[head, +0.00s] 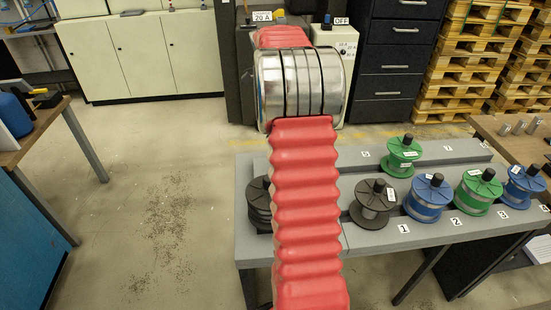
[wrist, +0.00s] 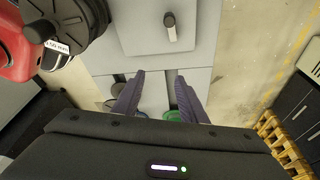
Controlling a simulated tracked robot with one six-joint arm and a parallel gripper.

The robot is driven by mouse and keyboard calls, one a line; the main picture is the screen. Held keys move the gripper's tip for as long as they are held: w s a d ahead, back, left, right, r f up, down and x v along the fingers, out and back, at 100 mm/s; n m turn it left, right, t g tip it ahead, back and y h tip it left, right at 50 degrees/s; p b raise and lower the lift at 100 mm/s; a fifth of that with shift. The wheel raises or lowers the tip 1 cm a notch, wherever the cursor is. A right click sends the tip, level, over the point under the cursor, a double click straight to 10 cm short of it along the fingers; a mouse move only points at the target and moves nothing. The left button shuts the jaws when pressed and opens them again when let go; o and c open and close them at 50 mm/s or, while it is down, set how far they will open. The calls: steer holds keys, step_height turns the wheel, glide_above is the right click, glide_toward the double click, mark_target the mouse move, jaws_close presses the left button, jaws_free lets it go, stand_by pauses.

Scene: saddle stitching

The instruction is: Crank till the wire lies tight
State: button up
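In the wrist view a grey panel carries a dark-ended round peg (wrist: 170,25), which may be the crank handle. My gripper (wrist: 159,74) is open below it in the picture, its two dark fingers apart with nothing between them. The peg lies beyond the fingertips, apart from them. A dark spool (wrist: 75,22) with a "0.50 mm" label is at upper left. I cannot make out any wire running from it. In the head view my red arm hides the gripper, and I cannot make out a crank there.
A grey bench (head: 375,238) holds several spools: a black spool (head: 373,204), a blue spool (head: 428,199) and a green spool (head: 477,193) among them. A switch box (head: 336,52) marked OFF stands behind. Pallets (head: 470,60) are at back right.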

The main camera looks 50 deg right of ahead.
steer(key=n+t+y, duration=0.1)
steer(key=n+t, duration=0.1)
steer(key=n, duration=0.8)
steer(key=a+f+n+t, duration=0.1)
steer(key=n+t, duration=0.2)
steer(key=n, duration=0.8)
steer(key=s+f+n+t+y, duration=0.1)
steer(key=n+t, duration=0.1)
steer(key=n, duration=0.8)
steer(key=shift+a+t+y, duration=0.2)
steer(key=shift+t+y, duration=0.1)
steer(key=shift+f, duration=0.1)
steer(key=x, duration=1.3)
steer(key=shift+w+f, duration=0.1)
steer(key=shift+f, duration=0.25)
jaws_close()
